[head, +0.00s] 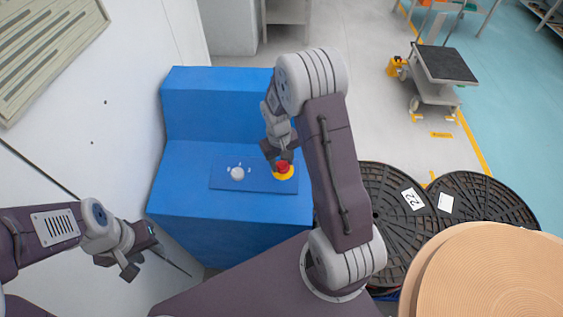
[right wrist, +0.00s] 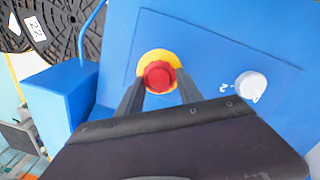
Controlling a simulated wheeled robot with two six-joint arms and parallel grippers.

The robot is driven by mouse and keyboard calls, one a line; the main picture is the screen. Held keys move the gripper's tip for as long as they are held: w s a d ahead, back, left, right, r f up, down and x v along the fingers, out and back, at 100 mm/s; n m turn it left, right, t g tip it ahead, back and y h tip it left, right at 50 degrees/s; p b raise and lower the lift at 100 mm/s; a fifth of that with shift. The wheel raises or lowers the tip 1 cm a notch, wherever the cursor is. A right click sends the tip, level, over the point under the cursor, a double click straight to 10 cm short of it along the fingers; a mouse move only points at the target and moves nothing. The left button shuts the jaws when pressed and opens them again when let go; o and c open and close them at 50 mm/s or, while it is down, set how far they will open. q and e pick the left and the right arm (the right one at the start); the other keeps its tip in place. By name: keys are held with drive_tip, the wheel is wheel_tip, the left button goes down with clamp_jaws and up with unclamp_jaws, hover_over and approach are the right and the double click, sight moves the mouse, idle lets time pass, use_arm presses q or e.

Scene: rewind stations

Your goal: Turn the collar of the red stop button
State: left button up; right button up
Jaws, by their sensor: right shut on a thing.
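The red stop button (right wrist: 159,77) sits on a yellow ring on the panel of the blue console. In the head view the red stop button (head: 283,167) is partly covered by my right gripper (head: 273,160). In the right wrist view the right gripper (right wrist: 158,92) has one finger on each side of the red button and is shut on it. My left gripper (head: 140,257) is empty at the lower left, away from the console, with its fingers apart.
A white knob (head: 237,173) with small marks sits left of the button on the same panel; it also shows in the right wrist view (right wrist: 250,86). Large black reels (head: 392,215) and a tan roll (head: 490,275) stand at the right. A white wall borders the left.

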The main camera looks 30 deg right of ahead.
sight(282, 164)
drive_tip(key=shift+d+m, duration=0.15)
drive_tip(key=shift+m, duration=1.95)
drive_tip(key=o, duration=1.4)
drive_tip(key=shift+r, duration=0.1)
wheel_tip(282, 164, up, 9)
drive_tip(key=shift+s+f+b, duration=0.1)
drive_tip(key=shift+b, duration=0.25)
